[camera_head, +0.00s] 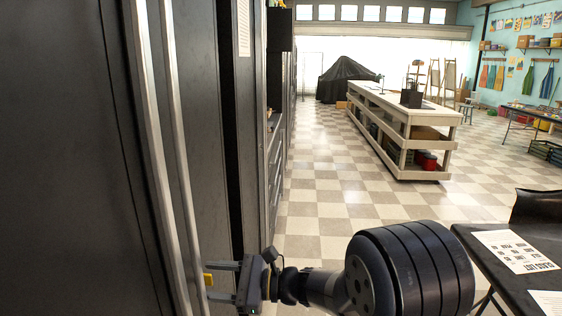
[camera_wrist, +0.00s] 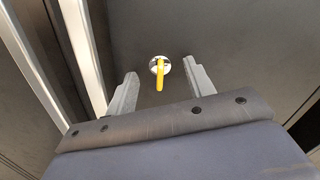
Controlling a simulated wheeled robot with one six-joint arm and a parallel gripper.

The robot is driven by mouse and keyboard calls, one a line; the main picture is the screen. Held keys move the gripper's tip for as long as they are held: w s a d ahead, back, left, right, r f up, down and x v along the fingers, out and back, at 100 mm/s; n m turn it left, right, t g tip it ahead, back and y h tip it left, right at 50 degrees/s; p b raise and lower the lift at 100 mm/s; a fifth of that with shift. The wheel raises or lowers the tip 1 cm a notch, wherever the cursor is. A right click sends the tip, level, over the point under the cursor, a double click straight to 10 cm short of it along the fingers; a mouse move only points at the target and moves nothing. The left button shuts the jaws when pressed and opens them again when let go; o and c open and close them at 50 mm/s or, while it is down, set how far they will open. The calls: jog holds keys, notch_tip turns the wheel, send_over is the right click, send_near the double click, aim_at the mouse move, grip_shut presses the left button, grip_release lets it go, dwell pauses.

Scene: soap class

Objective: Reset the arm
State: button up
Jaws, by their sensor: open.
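My gripper (camera_head: 222,281) is at the bottom of the head view, at the end of my arm, pointing left toward a dark metal cabinet (camera_head: 70,160). In the wrist view my gripper (camera_wrist: 161,88) has its two fingers apart with nothing between them that it grips. A yellow handle on a round silver mount (camera_wrist: 160,70) is on the dark cabinet face, just beyond and between the fingertips. In the head view a small yellow piece (camera_head: 208,280) shows at the fingertips. Whether a finger touches it cannot be told.
Long pale vertical bars (camera_head: 165,150) run down the cabinet front close to my gripper. A black table (camera_head: 520,262) with papers stands at the lower right, near my arm. A white shelf bench (camera_head: 405,120) stands further back. The checkered floor (camera_head: 325,195) between is clear.

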jog(key=shift+d+m+p, duration=0.4)
jog(key=shift+m+p, duration=0.6)
jog(key=shift+p, duration=0.3)
jog(key=shift+d+m+p, duration=0.35)
jog(key=shift+m+p, duration=0.65)
jog(key=shift+p, duration=0.3)
